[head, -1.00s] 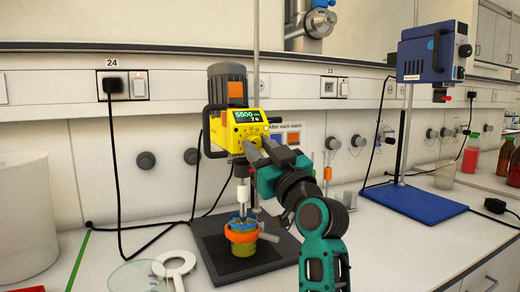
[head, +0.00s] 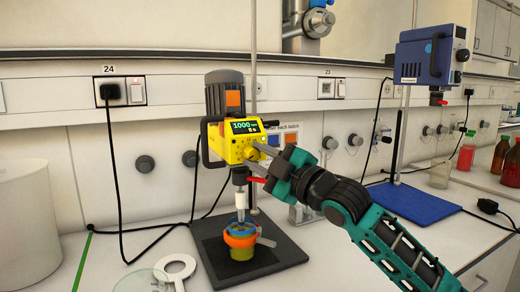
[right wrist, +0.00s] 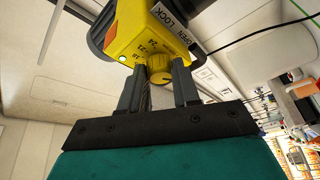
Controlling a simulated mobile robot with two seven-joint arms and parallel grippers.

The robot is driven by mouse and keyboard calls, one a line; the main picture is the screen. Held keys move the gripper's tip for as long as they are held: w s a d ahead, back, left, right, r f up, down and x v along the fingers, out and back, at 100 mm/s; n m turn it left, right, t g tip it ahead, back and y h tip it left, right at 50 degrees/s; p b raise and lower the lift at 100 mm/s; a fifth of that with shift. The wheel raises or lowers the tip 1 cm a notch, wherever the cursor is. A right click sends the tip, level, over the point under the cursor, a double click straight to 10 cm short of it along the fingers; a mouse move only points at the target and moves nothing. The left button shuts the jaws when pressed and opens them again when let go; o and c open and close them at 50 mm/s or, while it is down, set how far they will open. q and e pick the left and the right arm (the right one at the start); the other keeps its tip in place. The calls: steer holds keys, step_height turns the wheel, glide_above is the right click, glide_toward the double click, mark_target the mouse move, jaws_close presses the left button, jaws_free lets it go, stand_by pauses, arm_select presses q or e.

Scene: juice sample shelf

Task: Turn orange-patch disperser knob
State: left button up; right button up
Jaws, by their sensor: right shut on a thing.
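The yellow disperser (head: 224,150) hangs on a stand over a dark base plate, with an orange patch (head: 233,99) on its grey motor. Its green display (head: 246,127) reads 1000 on the top line; the small lower line is hard to read. My right gripper (head: 256,151) reaches in from the right at its front. In the right wrist view, the yellow knob (right wrist: 159,73) sits between the two fingers of my right gripper (right wrist: 160,67), which is shut on it. The knob is mostly hidden in the head view. My left gripper is not in view.
A green cup (head: 241,252) with an orange ring stands under the shaft. A red lever (head: 257,180) shows below my gripper. A blue disperser (head: 425,58) on a blue plate (head: 412,202) and bottles (head: 500,153) stand at right. A white cylinder (head: 25,220) stands at left.

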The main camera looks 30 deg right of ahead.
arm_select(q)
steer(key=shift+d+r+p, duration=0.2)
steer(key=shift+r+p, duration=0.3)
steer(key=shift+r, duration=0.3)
arm_select(e)
steer(key=shift+r+n+g, duration=0.1)
steer(key=shift+n+g, duration=0.3)
steer(key=shift+n, duration=0.3)
steer(key=o, duration=1.1)
steer(key=shift+c, duration=0.2)
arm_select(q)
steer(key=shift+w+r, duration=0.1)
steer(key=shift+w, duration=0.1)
